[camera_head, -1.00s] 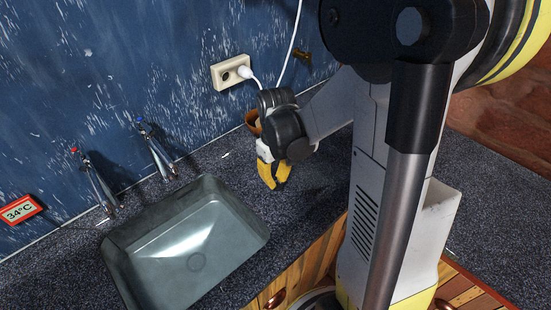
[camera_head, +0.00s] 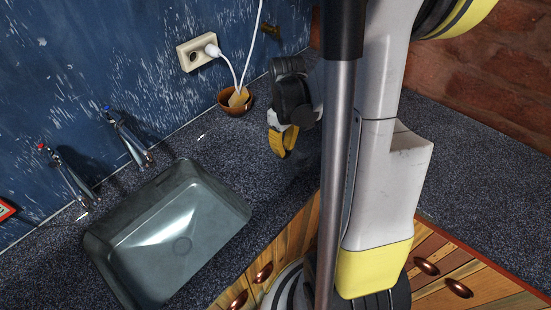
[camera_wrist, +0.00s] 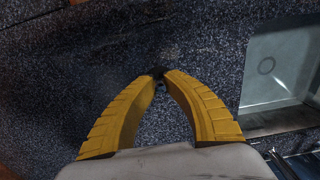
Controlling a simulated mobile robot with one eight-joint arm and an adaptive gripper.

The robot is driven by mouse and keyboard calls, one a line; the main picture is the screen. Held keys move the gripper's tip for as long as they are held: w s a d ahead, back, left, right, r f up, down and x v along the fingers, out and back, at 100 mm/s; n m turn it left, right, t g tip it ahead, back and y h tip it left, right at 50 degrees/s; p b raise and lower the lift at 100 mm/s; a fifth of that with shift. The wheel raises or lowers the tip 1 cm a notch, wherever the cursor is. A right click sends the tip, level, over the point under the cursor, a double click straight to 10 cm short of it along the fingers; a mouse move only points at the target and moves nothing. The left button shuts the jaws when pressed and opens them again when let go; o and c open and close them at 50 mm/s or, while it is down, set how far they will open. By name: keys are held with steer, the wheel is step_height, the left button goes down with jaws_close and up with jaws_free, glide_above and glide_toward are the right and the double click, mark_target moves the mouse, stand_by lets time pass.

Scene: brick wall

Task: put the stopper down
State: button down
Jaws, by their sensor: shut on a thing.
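My gripper (camera_head: 282,155) has yellow fingers and is over the dark speckled counter, to the right of the sink. In the wrist view its fingertips (camera_wrist: 158,76) meet around a small dark thing (camera_wrist: 158,73), which I take to be the stopper. The fingers hide most of it, so its shape is unclear. In the head view the stopper cannot be made out. I cannot tell whether it touches the counter (camera_wrist: 215,50). The grey sink (camera_head: 190,215) is empty, with a round drain (camera_head: 182,244); it also shows at the right of the wrist view (camera_wrist: 280,70).
A brown bowl (camera_head: 223,104) with a tan thing in it stands by the wall below a socket (camera_head: 196,52) with a white plug and cord. Two taps (camera_head: 70,178) (camera_head: 130,140) stand behind the sink. The counter between sink and gripper is clear.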

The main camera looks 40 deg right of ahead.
mark_target(277, 162)
steer(key=w+f, duration=0.1)
steer(key=w, duration=0.1)
steer(key=shift+w+a+f, duration=0.15)
steer(key=shift+w+f, duration=0.15)
steer(key=shift+f, duration=0.05)
steer(key=shift+f+b, duration=1.1)
steer(key=shift+f, duration=0.75)
steer(key=shift+f, duration=0.1)
steer(key=shift+f, duration=0.15)
steer(key=c, duration=1.5)
jaws_free()
steer(key=shift+o, duration=0.2)
